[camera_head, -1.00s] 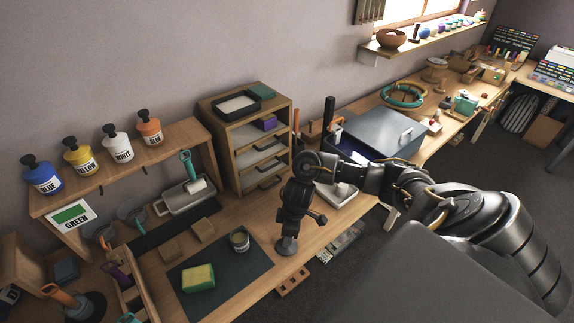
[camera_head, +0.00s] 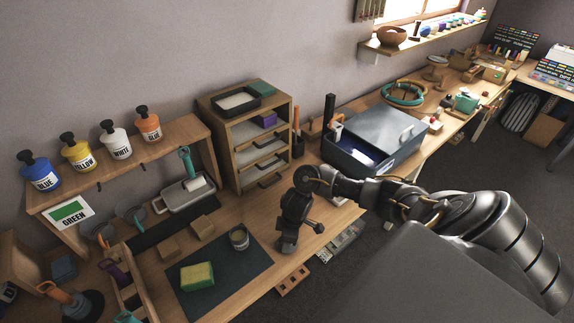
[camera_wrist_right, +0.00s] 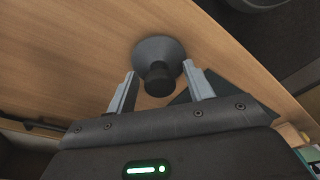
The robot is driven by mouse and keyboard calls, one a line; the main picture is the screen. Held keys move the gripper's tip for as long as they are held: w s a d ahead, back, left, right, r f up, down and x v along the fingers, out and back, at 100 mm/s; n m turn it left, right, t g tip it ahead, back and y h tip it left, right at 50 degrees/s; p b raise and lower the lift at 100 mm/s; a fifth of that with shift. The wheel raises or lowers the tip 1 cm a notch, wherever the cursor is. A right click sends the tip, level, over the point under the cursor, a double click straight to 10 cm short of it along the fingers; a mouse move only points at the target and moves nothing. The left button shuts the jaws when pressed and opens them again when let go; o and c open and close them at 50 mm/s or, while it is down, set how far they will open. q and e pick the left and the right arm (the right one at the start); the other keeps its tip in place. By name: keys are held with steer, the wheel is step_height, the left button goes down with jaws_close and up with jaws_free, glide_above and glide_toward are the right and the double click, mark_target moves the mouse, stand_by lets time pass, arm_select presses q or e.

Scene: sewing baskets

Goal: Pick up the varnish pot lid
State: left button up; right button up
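The varnish pot lid (camera_wrist_right: 156,48) lies on the wooden bench, a grey disc with a dark knob (camera_wrist_right: 158,80) facing the right wrist camera. My right gripper (camera_wrist_right: 160,70) is open, with one finger on each side of the knob and a visible gap to both. In the head view the right gripper (camera_head: 288,242) points down at the bench, right of the dark mat, and mostly hides the lid. A small open pot (camera_head: 239,239), which may be the varnish pot, stands on the dark mat (camera_head: 225,272). My left gripper is not in view.
A yellow-green sponge (camera_head: 197,277) lies on the mat, with wooden blocks (camera_head: 201,228) behind it. A drawer unit (camera_head: 245,150) stands behind the right gripper, and a grey metal box (camera_head: 378,138) to its right. The bench's front edge is close.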

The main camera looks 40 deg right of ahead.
steer(key=c, duration=0.9)
